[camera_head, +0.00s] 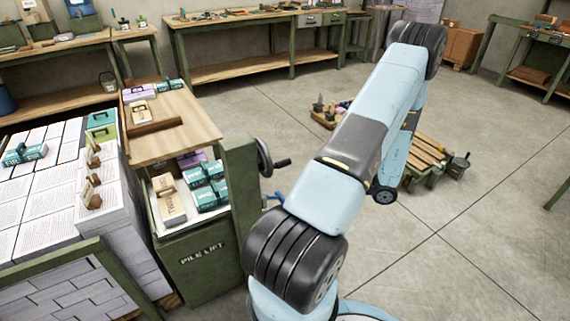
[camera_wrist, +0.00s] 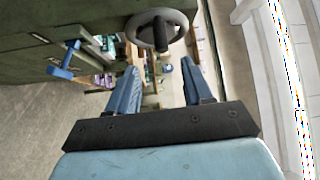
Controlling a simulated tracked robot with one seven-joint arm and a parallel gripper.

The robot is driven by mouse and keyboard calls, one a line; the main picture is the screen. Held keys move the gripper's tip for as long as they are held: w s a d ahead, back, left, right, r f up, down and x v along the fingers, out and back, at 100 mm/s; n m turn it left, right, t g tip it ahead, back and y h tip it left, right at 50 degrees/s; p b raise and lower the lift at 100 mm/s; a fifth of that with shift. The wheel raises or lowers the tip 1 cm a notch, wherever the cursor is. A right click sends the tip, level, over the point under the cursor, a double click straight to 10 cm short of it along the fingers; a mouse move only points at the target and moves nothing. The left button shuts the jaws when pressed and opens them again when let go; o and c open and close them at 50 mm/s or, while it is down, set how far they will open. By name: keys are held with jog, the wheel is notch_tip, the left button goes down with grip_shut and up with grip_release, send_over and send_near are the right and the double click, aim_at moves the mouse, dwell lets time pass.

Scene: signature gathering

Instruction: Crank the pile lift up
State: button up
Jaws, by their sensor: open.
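The green pile lift (camera_head: 203,282) stands at the left in the head view, with its name on the front. Its grey crank wheel (camera_head: 264,158) is on the right side, with a dark handle (camera_head: 282,163) sticking out. In the wrist view the crank wheel (camera_wrist: 142,35) is at the top centre, and its dark handle (camera_wrist: 161,42) points toward the camera. My gripper (camera_wrist: 158,66) is open and empty, its two blue fingers apart. The handle appears just beyond the gap between the fingertips; I see no contact. The head view does not clearly show my gripper.
A blue lever (camera_wrist: 62,73) is on the same side of the lift, left of the fingers in the wrist view. Large paper stacks (camera_head: 105,215) stand left of the lift. Open floor lies at the right.

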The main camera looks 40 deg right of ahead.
aim_at(284, 164)
jog(key=x, duration=1.3)
jog(key=shift+w+a+r, duration=0.1)
jog(key=shift+w, duration=0.1)
jog(key=shift+c, duration=0.5)
grip_shut()
